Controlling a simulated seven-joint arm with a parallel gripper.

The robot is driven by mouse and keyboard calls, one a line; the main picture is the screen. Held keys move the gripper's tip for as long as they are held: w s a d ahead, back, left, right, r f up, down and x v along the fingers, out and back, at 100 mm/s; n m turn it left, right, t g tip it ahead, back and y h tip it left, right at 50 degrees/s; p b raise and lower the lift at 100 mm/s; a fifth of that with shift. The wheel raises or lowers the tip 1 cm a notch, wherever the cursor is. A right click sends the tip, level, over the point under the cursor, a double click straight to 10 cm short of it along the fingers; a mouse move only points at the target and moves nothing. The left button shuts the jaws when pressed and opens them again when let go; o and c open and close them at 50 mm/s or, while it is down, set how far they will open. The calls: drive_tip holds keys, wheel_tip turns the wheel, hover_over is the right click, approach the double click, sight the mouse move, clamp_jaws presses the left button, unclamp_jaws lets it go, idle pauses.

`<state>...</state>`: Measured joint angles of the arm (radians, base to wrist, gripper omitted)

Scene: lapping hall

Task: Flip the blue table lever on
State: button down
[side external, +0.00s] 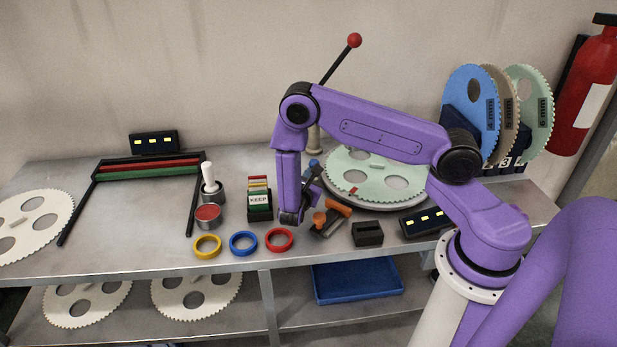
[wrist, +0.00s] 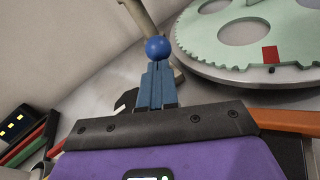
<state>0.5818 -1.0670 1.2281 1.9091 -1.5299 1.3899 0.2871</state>
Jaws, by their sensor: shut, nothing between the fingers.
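The blue table lever shows as a round blue knob (wrist: 159,48) in the wrist view. In the side view the small blue knob (side external: 313,163) shows just right of my purple wrist. Its rod and base are hidden, so I cannot tell its tilt. My gripper (wrist: 157,68) has its slim blue-grey fingers together, with nothing between them. The tips overlap the knob's lower edge in the wrist view; I cannot tell whether they touch it. In the side view my gripper (side external: 309,178) is low over the bench, right beside the knob, and partly hidden.
A pale green toothed disc (side external: 375,188) lies close on the right. A red-knobbed lever (side external: 354,41) rises behind my arm. The KEEP block (side external: 260,200) stands left of my wrist. Yellow, blue and red rings (side external: 279,240) lie near the bench's front edge. Orange-and-dark items (side external: 338,207) lie close right.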

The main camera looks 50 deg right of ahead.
drive_tip(key=w+d+r+n+g+y, duration=0.1)
drive_tip(key=w+d+r+g+y, duration=0.3)
drive_tip(key=w+d+y, duration=0.2)
drive_tip(key=shift+w+d+r+n+g+y, duration=0.2)
drive_tip(key=shift+w+d+n+g+y, duration=0.2)
drive_tip(key=shift+w+d, duration=1.05)
idle(0.5)
drive_tip(key=w+a+r, duration=0.1)
drive_tip(key=a+r, duration=0.2)
drive_tip(key=r, duration=0.6)
drive_tip(key=shift+a+r, duration=0.15)
drive_tip(key=shift+a, duration=0.05)
drive_tip(key=shift+a, duration=0.1)
